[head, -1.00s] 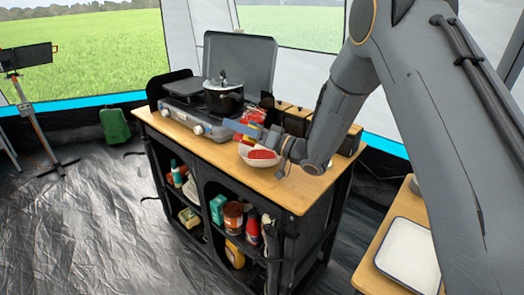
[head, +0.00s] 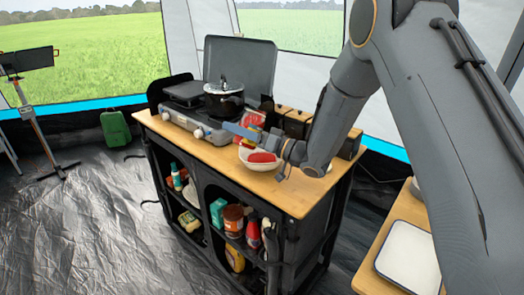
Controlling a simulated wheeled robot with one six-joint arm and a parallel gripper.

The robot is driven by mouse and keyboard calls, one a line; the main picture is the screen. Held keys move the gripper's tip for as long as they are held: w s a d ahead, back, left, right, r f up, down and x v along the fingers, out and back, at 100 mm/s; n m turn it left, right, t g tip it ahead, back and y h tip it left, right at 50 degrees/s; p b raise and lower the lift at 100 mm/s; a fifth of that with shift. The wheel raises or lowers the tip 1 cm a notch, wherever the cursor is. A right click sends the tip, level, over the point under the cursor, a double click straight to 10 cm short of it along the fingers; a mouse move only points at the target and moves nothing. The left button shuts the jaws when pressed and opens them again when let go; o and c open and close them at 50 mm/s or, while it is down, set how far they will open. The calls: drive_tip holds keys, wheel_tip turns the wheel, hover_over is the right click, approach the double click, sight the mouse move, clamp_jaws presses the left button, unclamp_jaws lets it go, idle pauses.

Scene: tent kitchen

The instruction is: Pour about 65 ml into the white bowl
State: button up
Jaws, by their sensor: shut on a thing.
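The white bowl (head: 245,158) stands on the wooden counter top, near its right front part. A red patch (head: 262,157) shows at the bowl; I cannot tell whether it lies in the bowl or is part of a held thing. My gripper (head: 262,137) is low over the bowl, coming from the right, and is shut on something. A flat blue piece (head: 240,131) sticks out to the left at the gripper; I cannot tell what it belongs to. My arm and the small size hide the grip and any stream.
A stove with a dark lidded pot (head: 223,100) stands left of the bowl. A red packet or can (head: 253,118) and dark boxes (head: 297,123) stand behind it. Shelves below hold several bottles and jars. A white tray (head: 408,258) lies on another table at the right.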

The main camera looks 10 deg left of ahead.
drive_tip(key=shift+s+a+f+n, duration=0.1)
drive_tip(key=shift+s+a+n, duration=0.25)
drive_tip(key=shift+n, duration=0.55)
drive_tip(key=shift+s+a+f+n+g+b, duration=0.1)
drive_tip(key=shift+s+f+n+g+b, duration=0.1)
drive_tip(key=shift+f+n+b, duration=0.25)
drive_tip(key=shift+s+f+n+g+b, duration=0.2)
drive_tip(key=shift+f+n+b, duration=0.15)
drive_tip(key=shift+f, duration=0.2)
drive_tip(key=shift+s+a+n+h, duration=0.15)
drive_tip(key=shift+n+h, duration=0.15)
drive_tip(key=shift+n, duration=0.3)
